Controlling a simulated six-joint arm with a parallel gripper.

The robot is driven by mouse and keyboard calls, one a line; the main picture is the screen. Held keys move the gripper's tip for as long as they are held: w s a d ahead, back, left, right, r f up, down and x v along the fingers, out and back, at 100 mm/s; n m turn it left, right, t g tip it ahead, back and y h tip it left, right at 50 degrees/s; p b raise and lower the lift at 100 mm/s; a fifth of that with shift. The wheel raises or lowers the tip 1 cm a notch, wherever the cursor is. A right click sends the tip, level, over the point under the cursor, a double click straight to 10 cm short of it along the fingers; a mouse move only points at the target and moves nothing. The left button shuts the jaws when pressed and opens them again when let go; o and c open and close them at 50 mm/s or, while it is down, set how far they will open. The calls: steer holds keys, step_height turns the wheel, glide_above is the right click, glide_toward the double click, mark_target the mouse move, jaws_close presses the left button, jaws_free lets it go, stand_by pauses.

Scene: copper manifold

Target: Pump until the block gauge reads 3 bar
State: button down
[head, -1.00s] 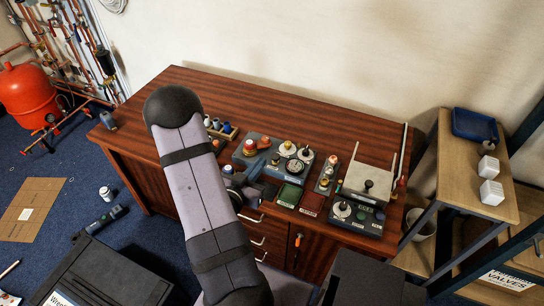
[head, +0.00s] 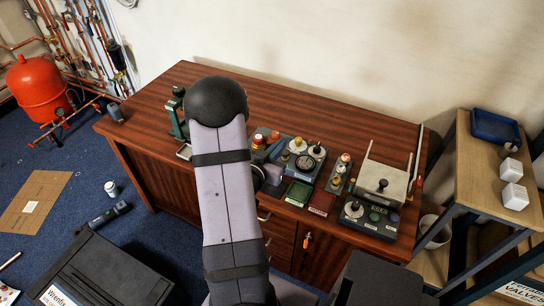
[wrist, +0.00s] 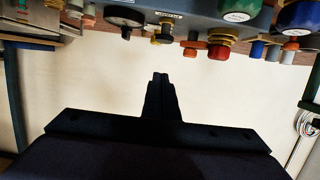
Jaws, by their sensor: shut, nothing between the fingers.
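The grey block with a round gauge (head: 305,162) sits mid-bench in the head view, just right of my arm. The dial is too small to read. In the wrist view, the block (wrist: 195,9) runs along the top edge, with a dark round gauge (wrist: 124,17) seen edge-on and a red knob (wrist: 219,47). My gripper (wrist: 160,76) is shut and empty below the block in that view, apart from its fittings. In the head view my arm covers the bench left of the block. I cannot tell which part is the pump.
A control box (head: 369,217) and a grey case (head: 383,183) stand to the right. A green stand (head: 177,115) is at the left. The back of the bench is clear.

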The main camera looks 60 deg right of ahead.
mark_target(283, 155)
steer(key=shift+d+f, duration=1.15)
steer(key=shift+f, duration=1.1)
step_height(283, 155, down, 2)
steer(key=shift+f+b, duration=0.1)
steer(key=shift+b, duration=0.9)
steer(key=shift+a, duration=0.1)
